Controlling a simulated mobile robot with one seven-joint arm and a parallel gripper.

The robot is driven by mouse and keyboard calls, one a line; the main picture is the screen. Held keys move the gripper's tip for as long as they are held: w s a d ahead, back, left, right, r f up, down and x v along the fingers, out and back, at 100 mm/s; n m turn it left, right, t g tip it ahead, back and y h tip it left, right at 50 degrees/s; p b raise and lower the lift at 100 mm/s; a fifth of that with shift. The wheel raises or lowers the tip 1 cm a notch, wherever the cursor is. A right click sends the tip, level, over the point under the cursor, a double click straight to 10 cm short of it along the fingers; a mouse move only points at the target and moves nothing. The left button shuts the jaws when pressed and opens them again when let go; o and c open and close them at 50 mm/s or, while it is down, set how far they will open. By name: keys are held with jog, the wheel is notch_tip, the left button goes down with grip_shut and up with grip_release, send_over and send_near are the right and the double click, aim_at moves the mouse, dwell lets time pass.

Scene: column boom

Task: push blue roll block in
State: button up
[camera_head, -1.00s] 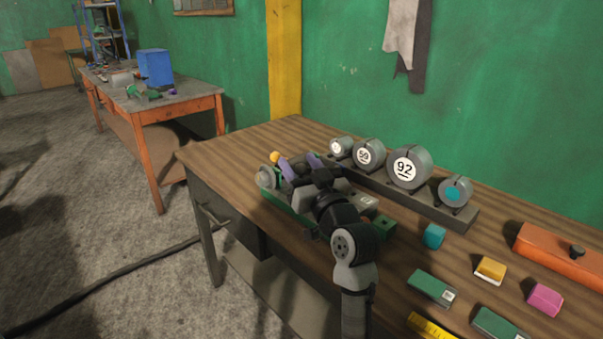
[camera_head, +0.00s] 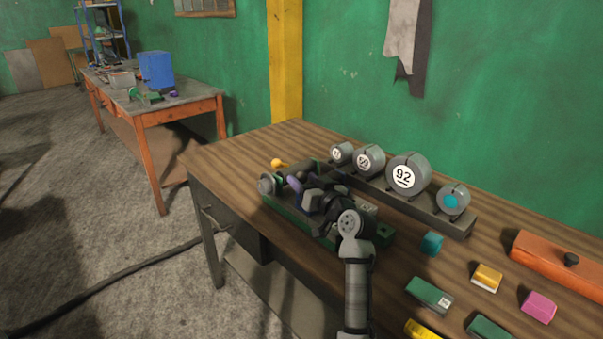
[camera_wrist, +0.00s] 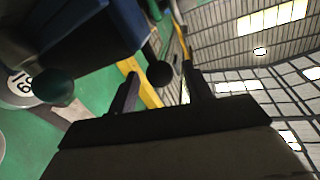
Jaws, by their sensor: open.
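The green machine (camera_head: 290,215) lies on the wooden bench, with a grey cylinder (camera_head: 267,184) at its left end. In the wrist view a dark blue block (camera_wrist: 125,22) fills the upper left. My gripper (camera_wrist: 161,71) is open, its two dark fingers apart, with a black ball knob (camera_wrist: 158,74) showing beyond and between them. Nothing is visibly held. Contact between the fingers and the block cannot be told. In the head view the fingertips are hard to make out.
A rack with several grey rollers (camera_head: 408,178), one marked 92, stands behind the machine. A teal block (camera_head: 432,243), yellow block (camera_head: 487,278), pink block (camera_head: 538,307) and orange box (camera_head: 560,262) lie to the right. The bench's far left corner is clear.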

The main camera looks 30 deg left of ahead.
jog(key=shift+x, duration=1.05)
